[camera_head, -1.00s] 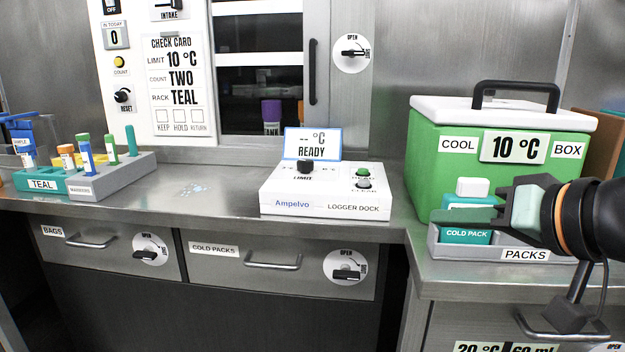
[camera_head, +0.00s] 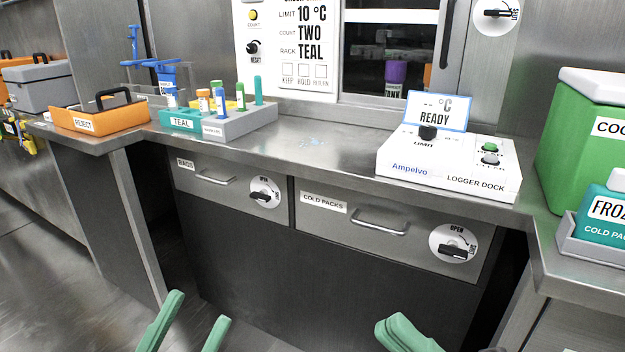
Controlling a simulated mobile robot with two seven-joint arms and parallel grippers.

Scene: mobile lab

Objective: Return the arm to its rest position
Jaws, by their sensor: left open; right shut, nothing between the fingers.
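My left gripper (camera_head: 200,308) shows at the bottom edge, left of centre, with its two green fingers spread apart and nothing between them. My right gripper (camera_head: 397,325) shows at the bottom edge, right of centre, with its green fingers together and empty. Both are low, in front of the counter and apart from it. The arms behind the fingers are mostly out of the picture.
The steel counter (camera_head: 330,160) carries the logger dock (camera_head: 445,170) and tube racks (camera_head: 240,122). An orange reject tray (camera_head: 100,120) stands left. The green cool box (camera_head: 580,150) and cold pack (camera_head: 600,222) are at right. Both drawers (camera_head: 385,228) are shut.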

